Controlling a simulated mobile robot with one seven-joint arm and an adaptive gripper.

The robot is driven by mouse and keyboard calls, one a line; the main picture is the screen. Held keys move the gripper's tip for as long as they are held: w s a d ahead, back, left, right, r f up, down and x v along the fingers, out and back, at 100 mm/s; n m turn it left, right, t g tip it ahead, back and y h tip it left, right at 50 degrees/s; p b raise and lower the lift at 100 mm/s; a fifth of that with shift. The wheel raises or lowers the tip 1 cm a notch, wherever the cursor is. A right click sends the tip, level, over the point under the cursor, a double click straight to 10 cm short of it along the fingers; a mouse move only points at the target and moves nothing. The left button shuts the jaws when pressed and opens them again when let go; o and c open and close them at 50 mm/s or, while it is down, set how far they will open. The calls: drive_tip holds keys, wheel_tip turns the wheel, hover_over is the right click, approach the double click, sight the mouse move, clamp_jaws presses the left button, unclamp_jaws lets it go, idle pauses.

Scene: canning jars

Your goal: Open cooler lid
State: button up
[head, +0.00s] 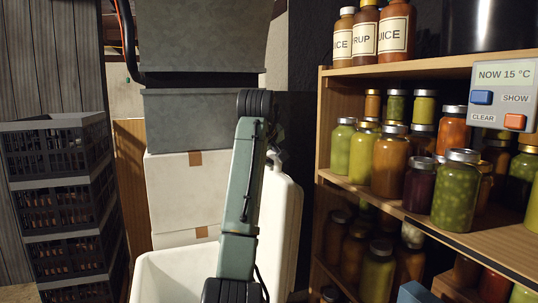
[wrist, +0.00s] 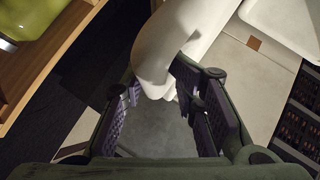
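The white cooler (head: 165,280) stands low in the middle of the head view, with its tub showing open from above. Its white lid (head: 290,205) stands up at the right side of the tub, partly hidden by my arm. My gripper (head: 274,148) is near the lid's upper edge, mostly hidden behind my arm. In the wrist view my gripper (wrist: 165,108) has its two fingers spread apart. A rounded white part, seemingly the lid (wrist: 165,50), reaches down to between them, close to the right finger; I cannot tell if they touch.
A wooden shelf (head: 440,225) with several filled jars stands close on the right. A panel (head: 500,95) with blue and orange buttons hangs there. White boxes (head: 180,205) with grey bins (head: 205,110) on top stand behind. Black crates (head: 60,150) are stacked on the left.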

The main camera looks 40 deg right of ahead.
drive_tip(key=shift+f, duration=0.1)
drive_tip(key=shift+s+a+r, duration=0.15)
drive_tip(key=shift+a+r, duration=0.1)
drive_tip(key=shift+r, duration=0.1)
drive_tip(key=v, duration=1.1)
drive_tip(key=shift+s, duration=0.15)
